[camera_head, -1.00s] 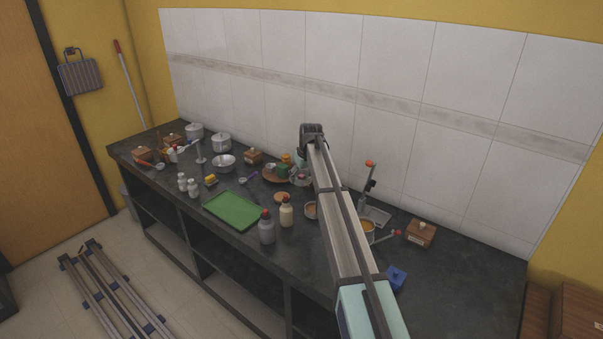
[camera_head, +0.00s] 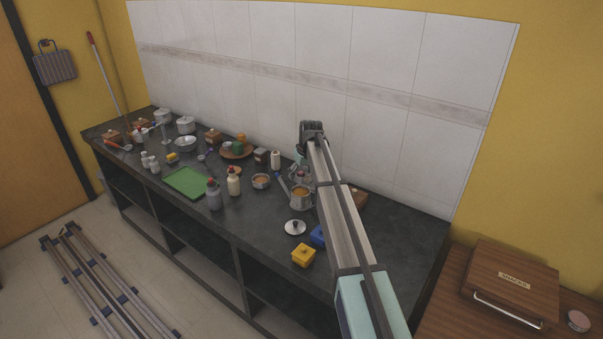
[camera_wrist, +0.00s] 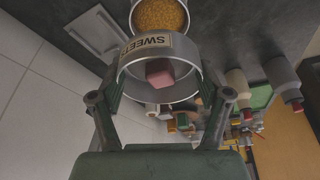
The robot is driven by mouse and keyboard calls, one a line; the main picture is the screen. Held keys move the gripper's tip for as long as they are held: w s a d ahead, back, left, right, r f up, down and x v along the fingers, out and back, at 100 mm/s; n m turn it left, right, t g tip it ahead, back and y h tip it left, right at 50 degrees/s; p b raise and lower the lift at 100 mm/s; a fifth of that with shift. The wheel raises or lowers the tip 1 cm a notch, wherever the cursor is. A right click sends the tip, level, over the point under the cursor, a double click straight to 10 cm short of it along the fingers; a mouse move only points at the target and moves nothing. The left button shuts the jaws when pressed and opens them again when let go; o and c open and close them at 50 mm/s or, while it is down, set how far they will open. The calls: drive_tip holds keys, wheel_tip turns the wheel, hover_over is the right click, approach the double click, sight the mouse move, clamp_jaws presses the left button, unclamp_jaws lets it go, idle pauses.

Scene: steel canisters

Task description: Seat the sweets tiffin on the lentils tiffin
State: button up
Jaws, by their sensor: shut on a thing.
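My gripper (camera_wrist: 163,82) is shut on the steel sweets tiffin (camera_wrist: 150,43), with one finger on each side. Its label, partly legible as "SWEE", appears upside down in the wrist view, and a pink block lies inside. The lentils tiffin (camera_wrist: 133,22), a round steel canister filled with yellow-orange grains, shows at the top edge of the wrist view, just past the held tiffin and partly cut off. In the head view a steel container with orange contents (camera_head: 301,192) stands close to the arm. My gripper (camera_head: 299,165) is largely hidden behind the arm there.
A flat grey metal piece (camera_wrist: 98,33) lies beside the lentils tiffin. A round lid (camera_head: 295,227), a yellow box (camera_head: 303,255) and a blue box (camera_head: 318,235) sit nearer the front. Bottles (camera_head: 234,181) and a green board (camera_head: 186,182) are left. The tiled wall (camera_head: 300,60) stands behind.

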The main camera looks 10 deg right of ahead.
drive_tip(key=shift+w, duration=0.1)
drive_tip(key=shift+w+a+f, duration=0.1)
drive_tip(key=shift+f, duration=0.35)
drive_tip(key=shift+f+b, duration=1.1)
drive_tip(key=shift+f, duration=1.2)
drive_tip(key=shift+f, duration=0.6)
drive_tip(key=o, duration=1.2)
drive_tip(key=shift+o, duration=0.2)
drive_tip(key=shift+r, duration=0.1)
drive_tip(key=shift+r+p, duration=0.9)
drive_tip(key=shift+r, duration=2.05)
